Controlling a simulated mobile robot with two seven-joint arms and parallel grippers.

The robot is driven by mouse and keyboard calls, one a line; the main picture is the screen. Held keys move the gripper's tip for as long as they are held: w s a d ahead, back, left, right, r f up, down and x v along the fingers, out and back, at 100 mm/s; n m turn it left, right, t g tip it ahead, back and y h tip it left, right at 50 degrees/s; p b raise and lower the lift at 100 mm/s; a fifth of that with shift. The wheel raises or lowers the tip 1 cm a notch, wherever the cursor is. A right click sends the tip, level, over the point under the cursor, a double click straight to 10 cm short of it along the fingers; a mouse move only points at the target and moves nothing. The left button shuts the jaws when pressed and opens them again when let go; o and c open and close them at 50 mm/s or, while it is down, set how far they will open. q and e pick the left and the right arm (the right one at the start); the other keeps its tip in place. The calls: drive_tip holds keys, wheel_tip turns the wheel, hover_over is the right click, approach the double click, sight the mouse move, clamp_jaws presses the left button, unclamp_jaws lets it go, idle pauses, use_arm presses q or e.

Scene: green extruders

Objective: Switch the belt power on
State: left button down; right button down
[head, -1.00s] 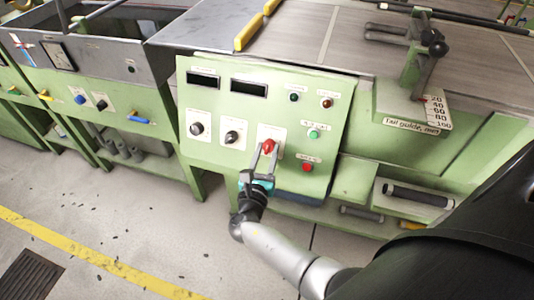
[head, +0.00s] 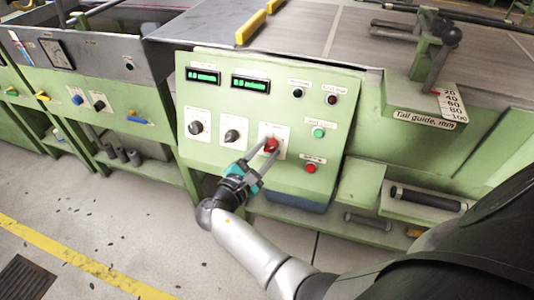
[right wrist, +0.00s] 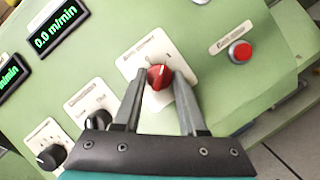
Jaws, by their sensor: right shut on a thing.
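The red rotary knob (head: 271,145) sits on a white plate on the green control panel (head: 215,160). It also shows in the right wrist view (right wrist: 159,77), between my fingers and turned at a slant. My right gripper (head: 266,150) is shut on this knob, one finger on each side. Its fingers also show in the right wrist view (right wrist: 158,85). Two displays are lit with green digits: the left one (head: 203,76) and the right one (head: 250,84). The right one reads 0.0 m/min in the wrist view (right wrist: 58,30). My left gripper is not in view.
Two black knobs, left (head: 196,127) and middle (head: 232,136), sit beside the red knob. A green button (head: 319,133) and a red button (head: 311,168) are on the right. The tail guide scale (head: 448,103) stands at the right. Grey floor lies in front.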

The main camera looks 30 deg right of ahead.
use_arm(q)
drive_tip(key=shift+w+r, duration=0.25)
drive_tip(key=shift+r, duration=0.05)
use_arm(e)
drive_tip(key=shift+m+g, duration=0.3)
drive_tip(key=shift+m, duration=0.4)
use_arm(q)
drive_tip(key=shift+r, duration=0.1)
use_arm(e)
drive_tip(key=shift+m, duration=0.3)
drive_tip(key=shift+c, duration=2.3)
unclamp_jaws()
